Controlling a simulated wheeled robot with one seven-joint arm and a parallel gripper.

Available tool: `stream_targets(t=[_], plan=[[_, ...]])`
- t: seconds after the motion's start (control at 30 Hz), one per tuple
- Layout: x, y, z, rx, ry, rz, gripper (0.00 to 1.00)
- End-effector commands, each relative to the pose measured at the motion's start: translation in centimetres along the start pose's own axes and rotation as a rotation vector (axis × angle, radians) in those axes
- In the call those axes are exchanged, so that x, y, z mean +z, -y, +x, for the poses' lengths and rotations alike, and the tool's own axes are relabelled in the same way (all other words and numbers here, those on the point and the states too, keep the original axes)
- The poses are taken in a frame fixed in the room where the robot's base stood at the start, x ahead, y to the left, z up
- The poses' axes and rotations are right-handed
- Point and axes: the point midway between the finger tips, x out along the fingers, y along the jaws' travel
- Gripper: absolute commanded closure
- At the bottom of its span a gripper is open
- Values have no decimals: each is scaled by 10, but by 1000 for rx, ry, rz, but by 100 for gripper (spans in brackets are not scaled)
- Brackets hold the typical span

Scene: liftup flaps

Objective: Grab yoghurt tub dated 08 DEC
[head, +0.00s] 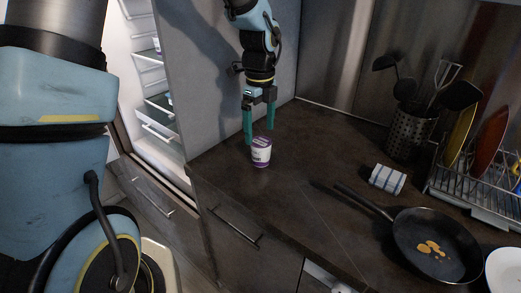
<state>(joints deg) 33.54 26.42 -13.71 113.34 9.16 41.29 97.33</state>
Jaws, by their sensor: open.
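The fridge (158,110) stands open at left, with shelves inside. A frying pan (437,246) with food, a striped cloth (387,179), a utensil holder (408,135) and a dish rack (470,203) are at right. The counter between tub and pan is mostly clear.

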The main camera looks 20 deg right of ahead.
Motion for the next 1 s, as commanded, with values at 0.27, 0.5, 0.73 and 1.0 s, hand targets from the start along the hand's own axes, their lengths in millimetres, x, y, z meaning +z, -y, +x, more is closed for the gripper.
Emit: stream_targets(t=[0.27, 0.5, 0.73, 1.0], plan=[[-3, -1, 26, 6, -1, 0, 0], [-3, 0, 54, 1, -1, -2, 0], [-3, 1, 56, -1, -1, -2, 0], [-3, 1, 56, -1, -1, -2, 28]])
